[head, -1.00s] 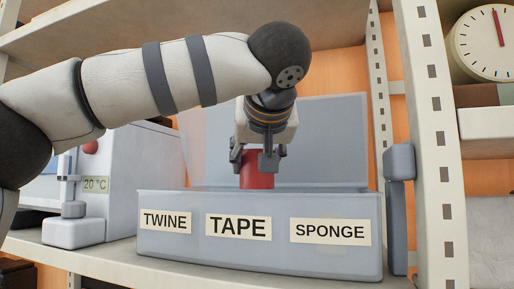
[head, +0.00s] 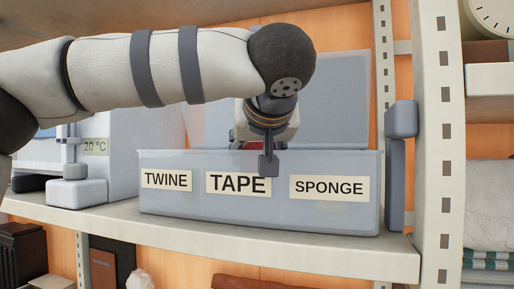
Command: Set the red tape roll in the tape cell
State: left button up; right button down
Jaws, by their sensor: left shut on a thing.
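The crate (head: 325,213) is pale grey-blue and stands on the shelf, with front labels TWINE, TAPE and SPONGE from left to right. My left gripper (head: 266,160) points down at the crate's front rim, above the TAPE label (head: 238,184). It is shut on the red tape roll (head: 252,145), of which only a thin red strip shows above the rim. The rest of the roll is hidden behind the front wall. One dark finger shows in front of that wall, over the label's right end. The tape cell's inside is hidden. My right gripper is not in view.
A raised grey panel (head: 340,105) stands behind the crate. A grey upright piece (head: 397,165) and the shelf post (head: 437,120) are close on the right.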

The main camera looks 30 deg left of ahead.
pick_arm(q)
jog(key=shift+f, duration=0.4)
dwell(0.3)
jog(key=o, duration=1.5)
notch_tip(320, 180, up, 10)
